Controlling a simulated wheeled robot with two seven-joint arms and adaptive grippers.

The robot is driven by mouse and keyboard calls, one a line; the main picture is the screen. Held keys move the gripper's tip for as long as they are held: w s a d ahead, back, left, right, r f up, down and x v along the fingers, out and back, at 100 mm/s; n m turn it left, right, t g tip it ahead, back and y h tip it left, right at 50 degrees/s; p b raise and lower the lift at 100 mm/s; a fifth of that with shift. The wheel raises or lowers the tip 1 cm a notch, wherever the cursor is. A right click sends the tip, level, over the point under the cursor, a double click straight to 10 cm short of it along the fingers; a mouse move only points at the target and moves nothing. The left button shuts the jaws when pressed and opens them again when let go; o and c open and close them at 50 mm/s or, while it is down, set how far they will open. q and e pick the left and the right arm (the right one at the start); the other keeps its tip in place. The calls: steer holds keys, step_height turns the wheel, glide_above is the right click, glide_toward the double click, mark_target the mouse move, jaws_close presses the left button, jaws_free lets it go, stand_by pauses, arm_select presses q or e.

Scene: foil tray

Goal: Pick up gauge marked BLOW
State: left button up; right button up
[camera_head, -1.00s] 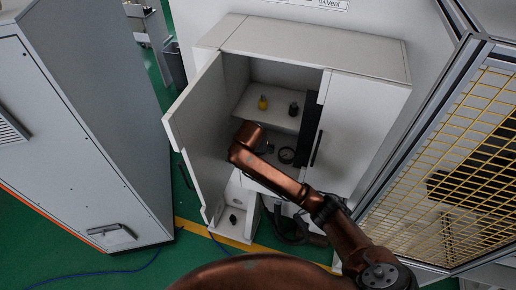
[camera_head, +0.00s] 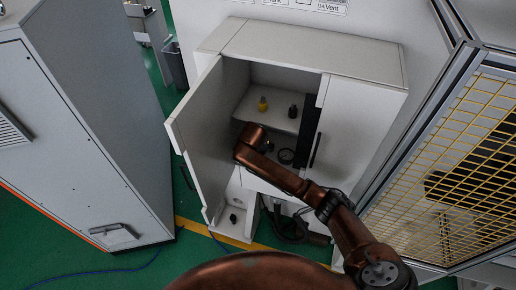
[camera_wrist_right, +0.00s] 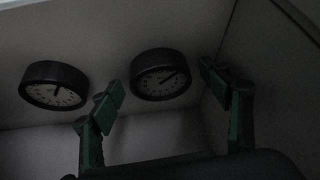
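Two round gauges with black rims and pale dials show in the right wrist view: a left gauge (camera_wrist_right: 53,86) and a right gauge (camera_wrist_right: 160,75). No BLOW marking is legible on either. My right gripper (camera_wrist_right: 163,85) is open, its green-padded fingers spread, with the right gauge seen between the fingertips. Contact cannot be told. In the head view one dark round gauge (camera_head: 286,156) shows on the cabinet's lower shelf, beside my copper right arm. The arm hides the right gripper there. My left gripper is not in view.
The white cabinet (camera_head: 310,50) has its left door (camera_head: 205,140) open and its right door (camera_head: 352,135) shut. A yellow item (camera_head: 262,104) and a dark item (camera_head: 293,111) stand on the upper shelf. A yellow mesh fence (camera_head: 450,170) stands at right. A Vent label (camera_head: 331,7) is on the wall.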

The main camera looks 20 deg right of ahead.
steer(key=c, duration=1.2)
steer(key=shift+r, duration=0.1)
